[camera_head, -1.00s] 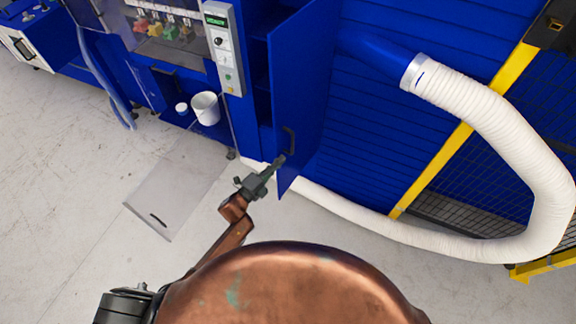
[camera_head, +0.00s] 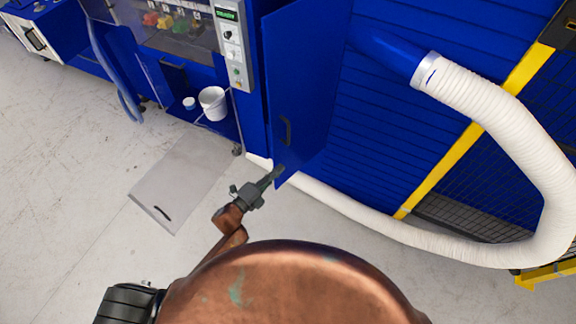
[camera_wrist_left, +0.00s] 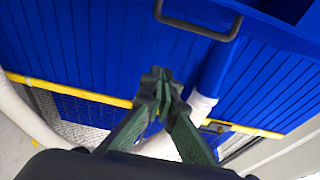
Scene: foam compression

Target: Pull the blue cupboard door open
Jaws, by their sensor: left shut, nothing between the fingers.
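The blue cupboard door (camera_head: 305,85) stands ajar in the head view, with a narrow gap at its left edge. Its dark bar handle (camera_head: 286,132) is near that edge, low on the door. My left gripper (camera_head: 276,173) is shut and empty, its tips just below the handle by the door's bottom corner. In the left wrist view the green-grey fingers (camera_wrist_left: 160,88) are together, and the handle (camera_wrist_left: 197,22) is at the top, apart from them. My right gripper is not in view.
A white hose (camera_head: 500,130) loops on the right and along the floor, near a yellow-framed mesh fence (camera_head: 460,155). A control panel (camera_head: 231,50) and a white bucket (camera_head: 213,103) are left of the door. A clear panel (camera_head: 180,185) is at lower left, with bare floor around it.

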